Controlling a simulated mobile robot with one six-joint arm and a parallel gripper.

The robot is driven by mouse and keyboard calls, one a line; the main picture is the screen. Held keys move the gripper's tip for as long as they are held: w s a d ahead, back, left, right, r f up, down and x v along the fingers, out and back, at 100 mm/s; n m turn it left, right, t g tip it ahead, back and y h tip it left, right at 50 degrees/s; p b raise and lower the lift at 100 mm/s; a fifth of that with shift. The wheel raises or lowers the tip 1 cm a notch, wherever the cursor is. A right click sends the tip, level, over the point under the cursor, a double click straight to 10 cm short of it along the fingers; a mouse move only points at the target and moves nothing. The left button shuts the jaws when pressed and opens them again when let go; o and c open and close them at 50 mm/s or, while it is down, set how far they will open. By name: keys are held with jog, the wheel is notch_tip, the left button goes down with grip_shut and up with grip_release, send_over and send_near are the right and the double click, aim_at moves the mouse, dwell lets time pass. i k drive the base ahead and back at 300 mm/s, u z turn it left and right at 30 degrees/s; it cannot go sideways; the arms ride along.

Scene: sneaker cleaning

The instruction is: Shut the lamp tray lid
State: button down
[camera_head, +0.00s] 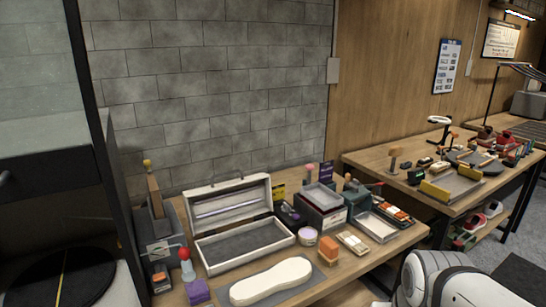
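The lamp tray (288,240) is a pale, shallow box with a dark grey floor on the near workbench. Its lid (265,184) stands raised at the back, tilted up and open, with a thin tube-like strip across its inside and a handle along its top edge. The tray looks empty. A white, rounded part of my arm shows at the bottom right, well to the right of the tray. My gripper is not in this view.
A pale sole-shaped form (270,281) lies in front of the tray. A red-topped bottle (186,265) and purple block (197,291) stand at its left. A round tub (307,237), orange-topped brush (328,248) and stacked boxes (322,216) stand at its right.

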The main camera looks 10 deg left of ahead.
aim_at(213, 206)
jog(key=u, duration=0.15)
jog(key=i, duration=1)
jog(key=u, duration=0.6)
